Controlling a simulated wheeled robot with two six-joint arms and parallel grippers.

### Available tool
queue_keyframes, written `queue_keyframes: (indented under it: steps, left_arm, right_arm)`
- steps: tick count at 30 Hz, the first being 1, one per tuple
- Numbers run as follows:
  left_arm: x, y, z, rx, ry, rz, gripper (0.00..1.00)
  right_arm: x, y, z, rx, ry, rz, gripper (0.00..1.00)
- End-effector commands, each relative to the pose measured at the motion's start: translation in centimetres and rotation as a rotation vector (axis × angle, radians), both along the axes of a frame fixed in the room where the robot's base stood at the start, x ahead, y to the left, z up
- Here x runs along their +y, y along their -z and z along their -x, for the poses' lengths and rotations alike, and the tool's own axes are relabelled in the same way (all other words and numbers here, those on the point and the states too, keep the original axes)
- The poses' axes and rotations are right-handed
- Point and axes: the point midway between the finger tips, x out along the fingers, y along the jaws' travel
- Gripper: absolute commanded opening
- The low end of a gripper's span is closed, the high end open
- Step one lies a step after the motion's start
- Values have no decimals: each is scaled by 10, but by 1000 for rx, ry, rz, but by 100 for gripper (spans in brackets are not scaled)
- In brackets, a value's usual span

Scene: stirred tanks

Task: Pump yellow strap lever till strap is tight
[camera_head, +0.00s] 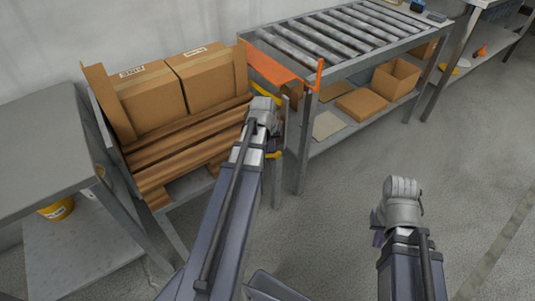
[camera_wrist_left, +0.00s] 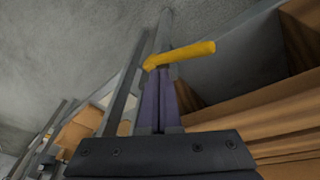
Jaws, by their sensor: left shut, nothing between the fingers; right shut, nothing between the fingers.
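The yellow strap lever (camera_wrist_left: 180,54) shows in the left wrist view as a short bar lying across, just beyond my left gripper (camera_wrist_left: 160,90). The gripper's purple fingers are shut and point up to the lever; I cannot tell whether they touch it. In the head view a small yellow piece of the lever (camera_head: 273,155) shows beside my left gripper (camera_head: 272,142), at the right end of the box rack. My arm hides much of it. No strap can be made out clearly. My right gripper (camera_head: 378,238) is shut and empty over the floor at the right.
Two cardboard boxes (camera_head: 150,100) stand on brown slats in a grey rack. A roller conveyor table (camera_head: 330,40) with an orange bracket is behind, with cartons on its lower shelf. A grey table (camera_head: 40,140) stands at left. The floor (camera_head: 480,190) at right is free.

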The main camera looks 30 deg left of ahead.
Motion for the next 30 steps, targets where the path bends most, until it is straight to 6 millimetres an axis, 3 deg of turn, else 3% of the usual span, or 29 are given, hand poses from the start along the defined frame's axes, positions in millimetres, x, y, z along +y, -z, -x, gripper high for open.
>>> queue_keyframes:
  steps: [18,30]
  left_arm:
    - [-9,-43,-22,0,1,0,0]
    - [-10,-43,-24,0,0,0,0]
  right_arm:
    - [0,-43,0,0,0,0,0]
    - [0,-43,0,0,0,0,0]
